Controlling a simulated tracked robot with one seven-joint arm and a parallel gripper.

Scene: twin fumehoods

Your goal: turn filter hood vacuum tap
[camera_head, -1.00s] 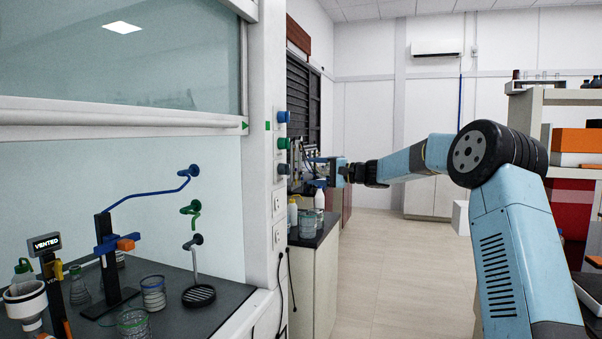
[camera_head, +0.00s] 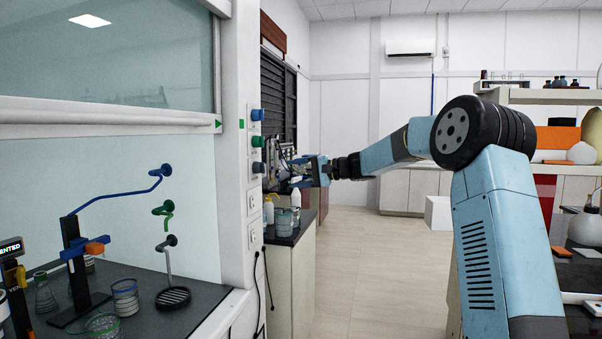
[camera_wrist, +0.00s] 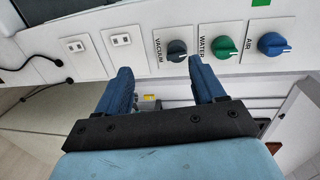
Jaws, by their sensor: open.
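The vacuum tap is a dark grey round knob (camera_wrist: 177,50) labelled VACUUM on the white hood post, at the top middle of the wrist view. In the head view the grey knob (camera_head: 259,167) is the lowest of a column of knobs on the post. My gripper (camera_wrist: 158,75) is open with nothing between its blue fingers. In the wrist view the knob appears ahead of the fingertips, between them and nearer the right finger, and apart from both. In the head view my gripper (camera_head: 292,170) is just right of the post.
A green WATER knob (camera_wrist: 223,47) and a blue AIR knob (camera_wrist: 272,44) sit right of the vacuum knob. White sockets (camera_wrist: 121,39) are on its left. Bottles stand on a side bench (camera_head: 292,236) below my gripper. The floor (camera_head: 370,270) is clear.

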